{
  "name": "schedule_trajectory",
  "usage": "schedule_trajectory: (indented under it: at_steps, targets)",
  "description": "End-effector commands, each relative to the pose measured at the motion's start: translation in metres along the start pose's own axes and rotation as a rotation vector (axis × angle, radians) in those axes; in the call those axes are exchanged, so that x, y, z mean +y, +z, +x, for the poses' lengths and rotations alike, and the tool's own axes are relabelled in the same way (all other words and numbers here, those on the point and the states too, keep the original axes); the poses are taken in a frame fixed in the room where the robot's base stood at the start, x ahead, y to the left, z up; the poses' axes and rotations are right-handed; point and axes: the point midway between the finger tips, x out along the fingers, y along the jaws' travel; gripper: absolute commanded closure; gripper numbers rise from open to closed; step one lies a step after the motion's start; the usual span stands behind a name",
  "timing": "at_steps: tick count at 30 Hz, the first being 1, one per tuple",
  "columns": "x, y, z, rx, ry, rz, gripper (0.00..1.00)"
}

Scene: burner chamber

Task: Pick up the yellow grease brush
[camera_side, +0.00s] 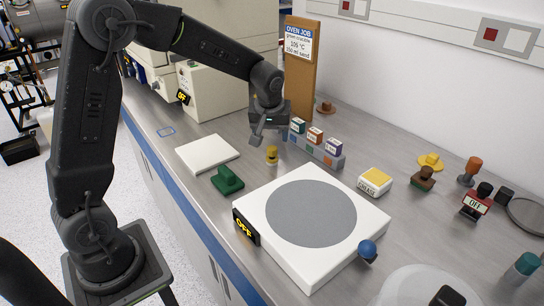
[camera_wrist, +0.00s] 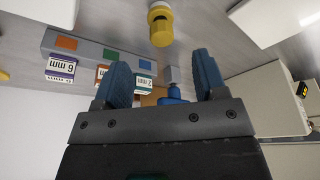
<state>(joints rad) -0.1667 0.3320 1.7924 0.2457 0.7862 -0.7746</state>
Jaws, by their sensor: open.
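A small yellow piece (camera_side: 271,155) with a narrow upright body stands on the bench just below my gripper. In the wrist view a yellow piece with a pale end (camera_wrist: 160,25) lies ahead of the fingertips, near the top edge. I cannot tell from shape alone which is the grease brush. A white box with a yellow top (camera_side: 374,181), labelled "GREASE", is on the right. My gripper (camera_side: 271,138) is open and empty above the bench; its blue fingers (camera_wrist: 160,62) are spread.
A grey rack (camera_side: 325,157) with several small labelled boxes stands close behind my gripper. A green block (camera_side: 228,181) and white slab (camera_side: 207,153) are left of it. A white hotplate (camera_side: 275,260) is in front. A wooden board (camera_side: 302,75) stands behind.

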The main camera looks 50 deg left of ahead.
Motion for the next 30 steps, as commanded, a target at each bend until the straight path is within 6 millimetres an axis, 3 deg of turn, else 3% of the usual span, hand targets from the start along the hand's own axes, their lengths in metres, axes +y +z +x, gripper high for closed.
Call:
schedule_trajectory:
  at_steps: [6,14,21,30]
  targets:
    - [0.000,0.000,0.038,-0.002,-0.002,0.001,0.35]
    - [-0.001,-0.002,0.057,-0.001,-0.001,0.001,0.35]
    - [-0.001,-0.006,0.091,-0.003,0.000,0.002,0.35]
    - [-0.001,-0.006,0.100,-0.001,0.002,0.002,0.35]
